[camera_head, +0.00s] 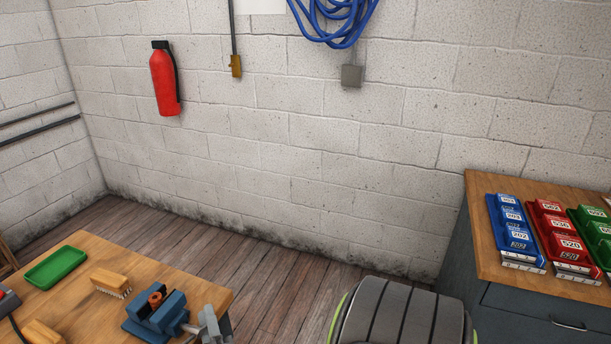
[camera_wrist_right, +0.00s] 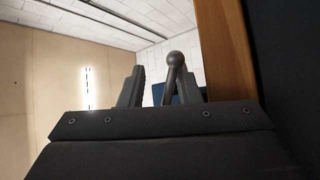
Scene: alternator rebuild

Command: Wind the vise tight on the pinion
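The blue vise (camera_head: 157,318) is on the wooden bench at the lower left of the head view. A dark and copper-coloured part, seemingly the pinion (camera_head: 156,298), sits at its jaws; how firmly it is held cannot be seen. My right gripper (camera_head: 212,324) is at the vise's right side, by the bench edge. In the right wrist view, the fingers of my right gripper (camera_wrist_right: 160,88) stand apart. A grey ball-ended bar, seemingly the vise handle (camera_wrist_right: 174,72), shows between them, close to the right finger. Blue of the vise (camera_wrist_right: 162,93) shows behind. My left gripper is not in view.
The bench (camera_head: 75,297) also bears a green tray (camera_head: 57,267), a wooden brush (camera_head: 111,284) and another wooden-backed item (camera_head: 42,332). A cabinet (camera_head: 487,255) on the right holds blue, red and green bins.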

